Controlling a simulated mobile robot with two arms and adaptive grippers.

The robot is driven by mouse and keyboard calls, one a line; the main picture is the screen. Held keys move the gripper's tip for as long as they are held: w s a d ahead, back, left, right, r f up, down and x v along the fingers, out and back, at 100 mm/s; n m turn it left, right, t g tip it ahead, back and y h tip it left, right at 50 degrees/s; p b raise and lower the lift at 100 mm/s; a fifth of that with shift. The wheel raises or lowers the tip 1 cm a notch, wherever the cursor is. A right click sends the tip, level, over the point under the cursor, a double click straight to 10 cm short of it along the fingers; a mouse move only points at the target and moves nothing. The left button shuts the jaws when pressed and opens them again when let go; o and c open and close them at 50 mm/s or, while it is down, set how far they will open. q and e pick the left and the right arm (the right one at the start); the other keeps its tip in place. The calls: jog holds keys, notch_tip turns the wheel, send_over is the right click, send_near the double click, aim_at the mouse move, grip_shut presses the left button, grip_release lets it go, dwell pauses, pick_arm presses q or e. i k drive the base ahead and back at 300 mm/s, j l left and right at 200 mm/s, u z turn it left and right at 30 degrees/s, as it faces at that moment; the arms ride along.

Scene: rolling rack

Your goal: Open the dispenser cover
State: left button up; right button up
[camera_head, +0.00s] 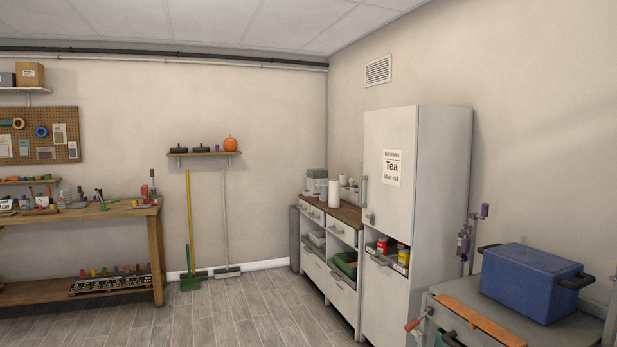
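I cannot clearly make out a dispenser or its cover in the head view. A tall white cabinet (389,249) with a "Tea" sign (392,167) stands near the right wall. Its upper door looks shut, and an open shelf below holds small red and yellow packages (403,257). A white cylinder (334,193) stands on the counter beside it; it is too small to tell what it is. Neither of my grippers shows in this view.
A blue box (527,282) sits on a grey cart (440,316) at the lower right, beside an orange strip (480,320). A low white cabinet (341,285) adjoins the tall one. A wooden workbench (155,235) stands left. The floor (235,325) between is clear.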

aim_at(310, 174)
jog(key=i+u, duration=0.25)
jog(key=i, duration=7.35)
jog(key=j, duration=0.15)
